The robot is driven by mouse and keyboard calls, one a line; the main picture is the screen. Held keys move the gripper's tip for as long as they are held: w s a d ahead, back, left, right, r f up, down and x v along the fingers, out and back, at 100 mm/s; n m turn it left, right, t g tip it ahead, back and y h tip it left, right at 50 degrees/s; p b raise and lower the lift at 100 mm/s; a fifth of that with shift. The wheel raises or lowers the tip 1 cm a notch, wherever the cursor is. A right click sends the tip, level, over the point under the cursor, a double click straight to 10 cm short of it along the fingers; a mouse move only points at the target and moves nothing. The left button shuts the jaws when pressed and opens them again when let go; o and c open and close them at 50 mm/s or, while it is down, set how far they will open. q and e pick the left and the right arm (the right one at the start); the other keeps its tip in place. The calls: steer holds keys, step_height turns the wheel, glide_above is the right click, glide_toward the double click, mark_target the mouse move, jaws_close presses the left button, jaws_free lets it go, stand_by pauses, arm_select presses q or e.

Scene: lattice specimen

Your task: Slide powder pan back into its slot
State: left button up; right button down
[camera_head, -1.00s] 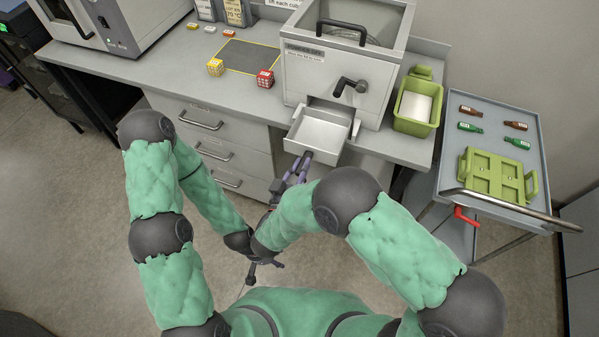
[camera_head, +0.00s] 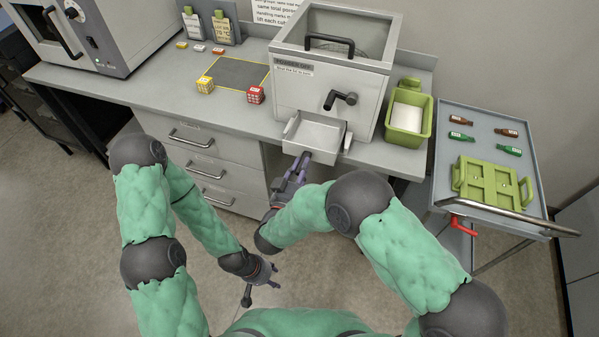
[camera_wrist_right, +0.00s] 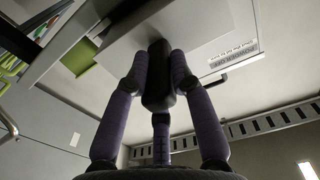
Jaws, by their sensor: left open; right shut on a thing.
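The powder pan (camera_head: 318,135) is a pale open tray partly out of the slot at the base of the grey powder machine (camera_head: 325,85). Its rear part is inside the machine and its front juts over the bench edge. My right gripper (camera_head: 296,171) is shut on the pan's dark handle at the front. In the right wrist view its purple fingers (camera_wrist_right: 158,82) close around this dark handle (camera_wrist_right: 157,75), below the pale pan underside. My left gripper (camera_head: 262,284) is open and empty, low over the floor, away from the bench.
A green bin (camera_head: 408,118) stands right of the machine. A side cart (camera_head: 480,142) holds bottles and a green rack (camera_head: 492,183). A yellow cube (camera_head: 205,85) and red cube (camera_head: 255,94) sit left, by the dark mat (camera_head: 238,72). Drawers (camera_head: 195,160) are below.

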mark_target(316, 140)
steer(key=shift+f+b+x, duration=0.15)
steer(key=shift+b+x, duration=0.2)
steer(key=shift+x, duration=0.7)
steer(key=shift+f+b+x, duration=0.15)
steer(key=shift+b+x, duration=0.2)
steer(key=shift+x, duration=0.65)
steer(key=shift+b+x, duration=1.05)
steer(key=shift+x, duration=2.35)
steer(key=shift+b+x, duration=0.55)
steer(key=shift+x, duration=1.25)
steer(key=shift+a+f, duration=0.15)
steer(key=c, duration=1)
jaws_free()
steer(key=o, duration=0.5)
steer(key=shift+f, duration=0.1)
steer(key=shift+s, duration=0.1)
